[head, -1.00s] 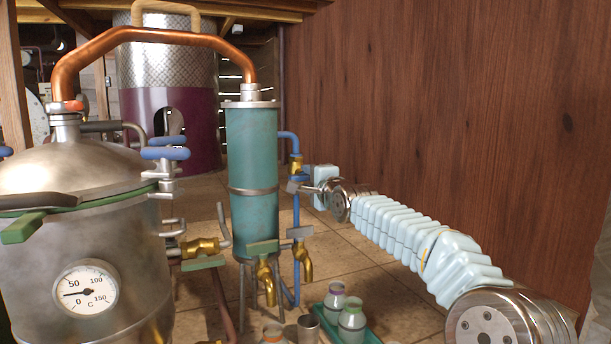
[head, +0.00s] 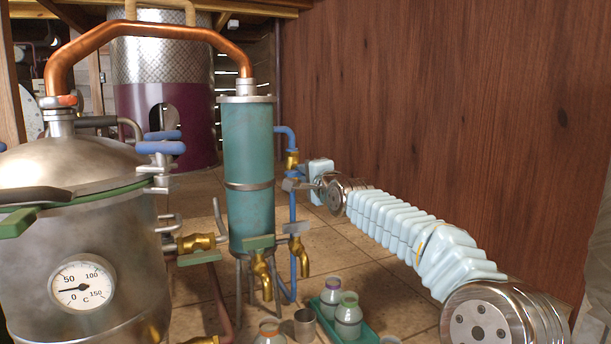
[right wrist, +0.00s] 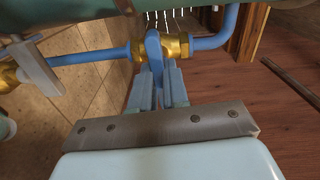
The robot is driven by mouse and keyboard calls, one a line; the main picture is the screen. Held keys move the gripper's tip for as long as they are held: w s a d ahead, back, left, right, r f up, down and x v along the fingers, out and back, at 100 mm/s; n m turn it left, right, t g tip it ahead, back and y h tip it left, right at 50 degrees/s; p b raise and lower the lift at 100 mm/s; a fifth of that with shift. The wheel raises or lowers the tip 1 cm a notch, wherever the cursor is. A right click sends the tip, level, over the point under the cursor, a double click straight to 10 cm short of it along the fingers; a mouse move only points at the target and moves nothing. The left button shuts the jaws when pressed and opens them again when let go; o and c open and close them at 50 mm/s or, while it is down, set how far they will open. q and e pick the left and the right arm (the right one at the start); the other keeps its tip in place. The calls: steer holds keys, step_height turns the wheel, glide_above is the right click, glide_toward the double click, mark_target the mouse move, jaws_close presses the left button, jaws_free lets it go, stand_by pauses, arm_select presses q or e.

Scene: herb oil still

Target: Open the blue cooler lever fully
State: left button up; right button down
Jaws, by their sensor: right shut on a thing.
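The blue cooler lever (right wrist: 153,48) sits on a brass valve (right wrist: 176,47) in the blue pipe, seen in the right wrist view. In the head view the brass valve (head: 292,160) is on the blue pipe right of the teal cooler column (head: 248,145); I cannot make out the lever there. My right gripper (head: 289,184) reaches in from the right, just below that valve. In the right wrist view its fingers (right wrist: 158,84) are shut on the lever's near end. My left gripper is not in view.
The steel still pot (head: 75,240) with its dial (head: 82,286) stands left. Brass taps (head: 262,270) hang low at the cooler. A green tray (head: 368,331) with jars (head: 348,312) is on the floor below my right arm. A wooden wall (head: 430,100) rises behind the arm.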

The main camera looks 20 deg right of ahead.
steer(key=shift+f+n+b, duration=0.1)
steer(key=shift+n+b, duration=0.9)
steer(key=shift+n, duration=7.7)
steer(key=c, duration=1.1)
jaws_free()
